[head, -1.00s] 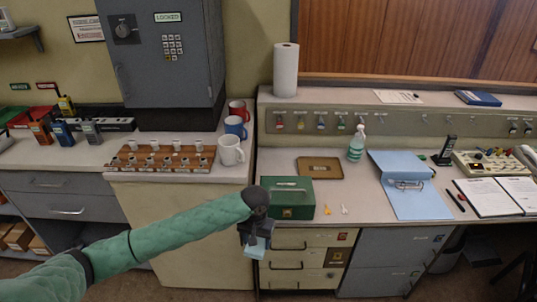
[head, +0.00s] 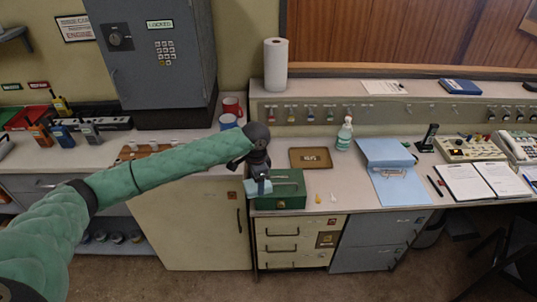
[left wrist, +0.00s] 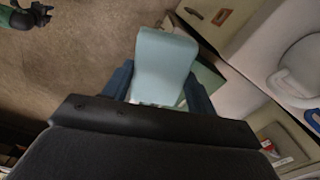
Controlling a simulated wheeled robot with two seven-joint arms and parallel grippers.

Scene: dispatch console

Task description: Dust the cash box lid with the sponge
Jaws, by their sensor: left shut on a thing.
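The green cash box (head: 291,201) stands shut near the front edge of the counter in the head view. A corner of it shows beside the sponge in the left wrist view (left wrist: 208,78). My left gripper (head: 259,181) is shut on the light blue sponge (head: 258,188), which also shows between the fingers in the left wrist view (left wrist: 165,62). The sponge is at the lid's left part and hides some of it; I cannot tell whether it touches. My right gripper (left wrist: 36,15) shows small at the left wrist view's top left; its jaws are unclear.
A brown tray (head: 310,158) lies behind the box. Two small items (head: 318,198) lie right of the box. Red (head: 232,107) and blue (head: 228,121) mugs stand behind my arm.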

